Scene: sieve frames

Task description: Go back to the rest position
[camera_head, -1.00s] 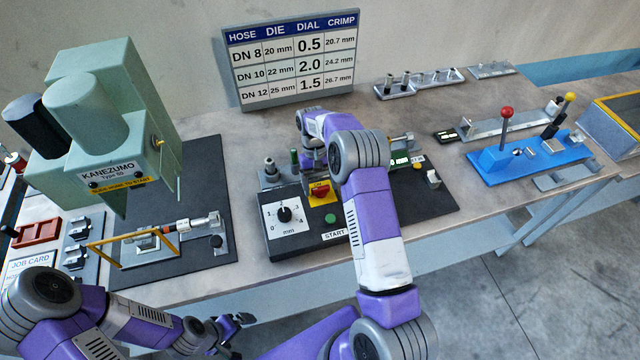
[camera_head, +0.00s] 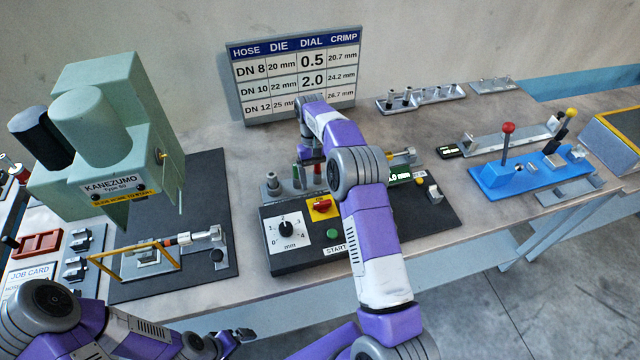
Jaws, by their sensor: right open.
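My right arm reaches up over the black control box (camera_head: 290,262), with its wrist in front of the hose, die, dial and crimp chart (camera_head: 292,72). My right gripper (camera_head: 312,172) points down behind the red switch, among the small posts at the back of the box. It is partly hidden by my arm, and I see nothing held in it. My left gripper (camera_head: 240,338) is low at the bottom edge, in front of the bench. Its fingers are small and dark, and their opening is unclear.
The green Kanezumo press (camera_head: 120,150) stands at the left, with a yellow-framed fixture (camera_head: 135,262) before it. A blue lever stand (camera_head: 540,170) with red and yellow knobs is at the right. Metal racks (camera_head: 420,97) lie at the back. Bare bench lies between box and lever stand.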

